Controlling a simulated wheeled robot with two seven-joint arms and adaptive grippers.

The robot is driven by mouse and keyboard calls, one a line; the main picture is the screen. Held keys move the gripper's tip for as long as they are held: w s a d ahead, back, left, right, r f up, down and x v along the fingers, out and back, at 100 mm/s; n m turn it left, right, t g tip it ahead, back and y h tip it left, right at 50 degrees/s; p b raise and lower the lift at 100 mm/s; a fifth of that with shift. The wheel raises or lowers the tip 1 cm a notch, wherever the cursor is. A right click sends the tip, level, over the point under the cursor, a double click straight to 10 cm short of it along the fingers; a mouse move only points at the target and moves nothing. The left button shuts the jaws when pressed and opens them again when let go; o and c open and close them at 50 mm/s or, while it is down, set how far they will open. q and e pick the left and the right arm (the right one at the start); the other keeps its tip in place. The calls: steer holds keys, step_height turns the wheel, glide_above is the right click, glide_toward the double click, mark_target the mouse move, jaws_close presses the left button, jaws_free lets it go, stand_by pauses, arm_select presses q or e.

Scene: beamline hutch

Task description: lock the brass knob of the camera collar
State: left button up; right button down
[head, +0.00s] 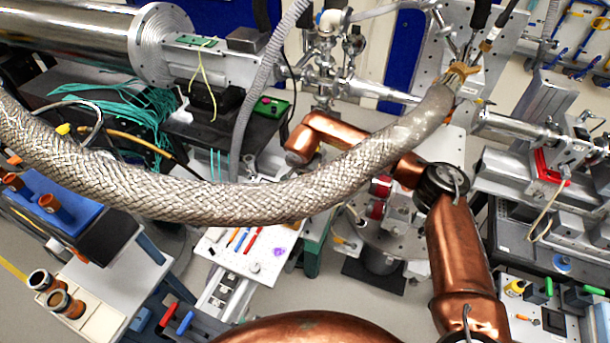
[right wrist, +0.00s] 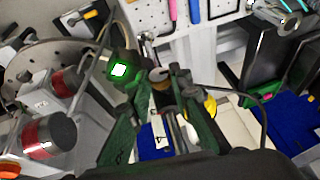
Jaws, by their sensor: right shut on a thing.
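In the right wrist view, a small round brass-brown knob (right wrist: 159,74) sits between the tips of my right gripper (right wrist: 162,88), whose dark green fingers close on it from both sides. The collar itself is not clearly distinguishable among the dark parts around the knob. My left gripper is not in view.
The braided hose (head: 240,203) spans the head view in front of my right arm. Red-banded cylinders (right wrist: 48,135) stand left of the gripper. A white pegboard panel (right wrist: 190,35) with coloured tools lies beyond. A dark cable (right wrist: 258,100) runs at the right.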

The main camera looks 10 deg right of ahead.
steer(key=shift+s+d+f+m+t+y+b, duration=0.1)
steer(key=shift+d+m+t+y+b, duration=0.1)
steer(key=shift+t+y+b, duration=0.75)
steer(key=shift+s+d+f+m+t+y+b, duration=0.15)
steer(key=shift+y+b, duration=0.3)
steer(key=shift+b, duration=1.05)
steer(key=shift+d+r+m+t+y+b, duration=0.1)
steer(key=shift+m+t+y+b, duration=0.15)
steer(key=shift+t+y+b, duration=0.7)
steer(key=shift+g+h+b, duration=0.25)
steer(key=shift+g+b, duration=0.1)
steer(key=shift+g, duration=0.1)
steer(key=c, duration=1.7)
jaws_free()
steer(key=shift+c, duration=0.2)
